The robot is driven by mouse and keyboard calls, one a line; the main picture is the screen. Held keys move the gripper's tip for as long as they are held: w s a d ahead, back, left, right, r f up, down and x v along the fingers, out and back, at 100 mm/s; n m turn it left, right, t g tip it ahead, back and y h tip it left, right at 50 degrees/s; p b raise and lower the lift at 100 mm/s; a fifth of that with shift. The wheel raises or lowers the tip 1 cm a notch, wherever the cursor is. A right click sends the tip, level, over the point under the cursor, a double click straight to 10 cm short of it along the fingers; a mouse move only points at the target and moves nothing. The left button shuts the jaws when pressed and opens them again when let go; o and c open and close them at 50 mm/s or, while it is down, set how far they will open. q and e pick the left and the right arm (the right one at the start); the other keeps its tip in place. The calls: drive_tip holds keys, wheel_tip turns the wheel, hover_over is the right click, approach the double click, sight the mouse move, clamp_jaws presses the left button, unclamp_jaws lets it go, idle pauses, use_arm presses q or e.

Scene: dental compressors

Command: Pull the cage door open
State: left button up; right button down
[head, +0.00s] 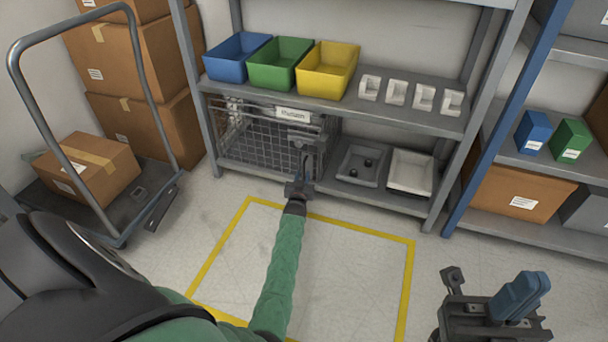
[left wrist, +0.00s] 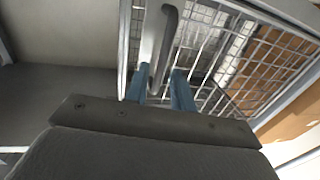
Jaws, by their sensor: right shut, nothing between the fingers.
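The wire mesh cage (head: 262,140) stands on the lower shelf under the bins, with a white label (head: 293,115) on its top front. In the left wrist view the door's mesh (left wrist: 215,60) and its dark upright bar handle (left wrist: 165,45) show close up. My left gripper (head: 303,165) is at the right part of the cage front. In the left wrist view its two blue fingers (left wrist: 162,92) stand apart, one on each side of the handle, with a gap visible. Whether the door is slightly ajar is unclear. My right gripper (head: 522,297) is shut and empty, away from the shelf.
Blue, green and yellow bins (head: 325,72) and several white holders stand on the shelf above. Dark and white trays (head: 362,165) sit right of the cage. A cart (head: 150,205) with a box stands left. The yellow-outlined floor (head: 350,270) is clear apart from my arm above it.

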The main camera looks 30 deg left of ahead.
sight(304, 171)
use_arm(q)
drive_tip(key=shift+b+x, duration=0.45)
drive_tip(key=shift+x, duration=1.3)
drive_tip(key=shift+c, duration=0.5)
clamp_jaws()
